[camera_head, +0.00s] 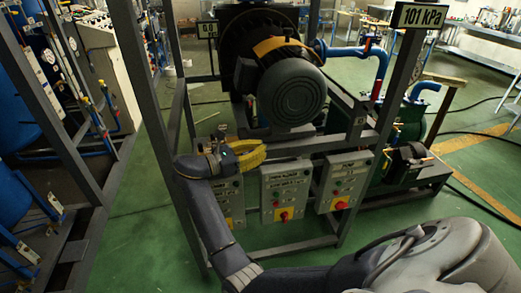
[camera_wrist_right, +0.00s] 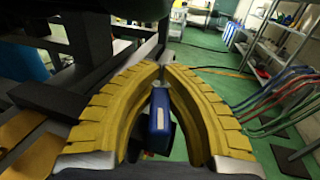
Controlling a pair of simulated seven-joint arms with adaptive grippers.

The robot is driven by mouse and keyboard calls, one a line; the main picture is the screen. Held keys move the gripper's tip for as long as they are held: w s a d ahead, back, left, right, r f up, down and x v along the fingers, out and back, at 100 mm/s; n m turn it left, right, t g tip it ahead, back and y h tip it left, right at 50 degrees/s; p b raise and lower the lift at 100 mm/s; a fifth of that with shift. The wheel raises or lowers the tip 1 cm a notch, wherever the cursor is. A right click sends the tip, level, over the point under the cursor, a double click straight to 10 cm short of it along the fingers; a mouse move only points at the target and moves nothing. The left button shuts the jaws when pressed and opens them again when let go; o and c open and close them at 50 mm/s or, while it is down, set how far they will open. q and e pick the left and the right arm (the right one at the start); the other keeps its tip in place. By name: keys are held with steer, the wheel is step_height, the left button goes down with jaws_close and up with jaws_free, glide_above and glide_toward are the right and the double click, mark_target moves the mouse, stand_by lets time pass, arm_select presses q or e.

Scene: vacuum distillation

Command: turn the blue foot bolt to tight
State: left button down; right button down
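My right gripper (camera_head: 262,152) has yellow ribbed fingers and is beside the front bar of the grey pump frame, above the control boxes. In the right wrist view its fingertips (camera_wrist_right: 163,70) come nearly together, with no clear grip on anything. No foot bolt can be made out in the head view. My left gripper is not in view.
Grey control boxes with red knobs (camera_head: 286,193) hang on the frame below the gripper. A large motor (camera_head: 292,92) stands behind it. Grey uprights (camera_head: 152,125) flank the left side. Hoses (camera_wrist_right: 290,90) run at the right in the wrist view. Green floor (camera_head: 130,225) is open at lower left.

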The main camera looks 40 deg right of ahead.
steer(key=shift+a, duration=0.15)
steer(key=c, duration=1.8)
jaws_free()
steer(key=shift+w+a, duration=0.1)
steer(key=o, duration=0.4)
steer(key=shift+o, duration=0.2)
step_height(320, 180, up, 10)
